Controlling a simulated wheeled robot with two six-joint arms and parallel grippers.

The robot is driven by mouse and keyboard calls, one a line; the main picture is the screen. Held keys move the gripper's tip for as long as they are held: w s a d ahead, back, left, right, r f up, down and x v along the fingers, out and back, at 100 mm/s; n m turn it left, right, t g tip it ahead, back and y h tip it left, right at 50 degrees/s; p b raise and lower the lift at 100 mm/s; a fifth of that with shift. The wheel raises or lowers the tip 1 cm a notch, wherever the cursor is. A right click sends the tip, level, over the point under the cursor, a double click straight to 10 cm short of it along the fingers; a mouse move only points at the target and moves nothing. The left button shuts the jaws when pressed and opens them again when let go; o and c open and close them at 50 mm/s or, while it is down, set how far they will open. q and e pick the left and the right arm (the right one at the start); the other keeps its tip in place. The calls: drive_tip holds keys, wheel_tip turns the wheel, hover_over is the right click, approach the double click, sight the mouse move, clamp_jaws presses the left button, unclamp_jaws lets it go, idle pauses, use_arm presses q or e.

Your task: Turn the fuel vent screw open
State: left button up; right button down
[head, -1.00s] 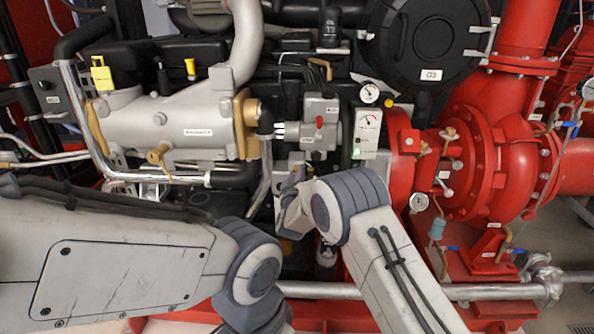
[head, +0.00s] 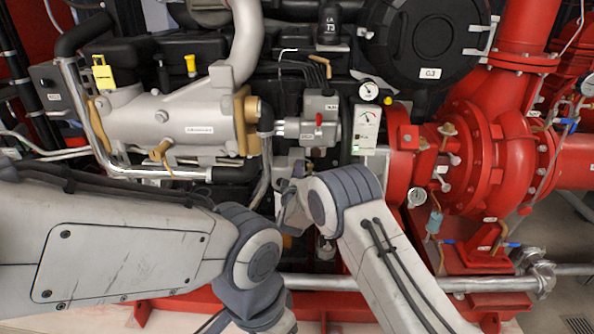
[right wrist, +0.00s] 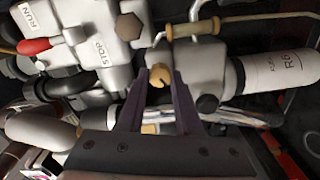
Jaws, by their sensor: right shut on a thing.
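The fuel vent screw, a small brass-coloured screw (right wrist: 158,77), shows between my fingertips in the right wrist view. It sits on a grey housing (right wrist: 200,72). My right gripper (right wrist: 161,80) is shut on the screw, with one dark finger on each side of it. In the head view my right gripper (head: 291,203) is at the engine, below the grey block with the red lever. There the screw is hidden or too small to make out. My left arm crosses the lower left of the head view, but its gripper is out of frame.
A grey RUN/STOP block (right wrist: 95,45) with a red lever (right wrist: 33,47) stands close by. A white cylindrical filter (right wrist: 280,70) is to the right in the wrist view. Gauges (head: 367,118) and the red pump (head: 487,160) lie to the right in the head view.

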idle(0.4)
drive_tip(key=c, duration=0.6)
unclamp_jaws()
drive_tip(key=s, duration=1)
drive_tip(key=shift+s, duration=0.25)
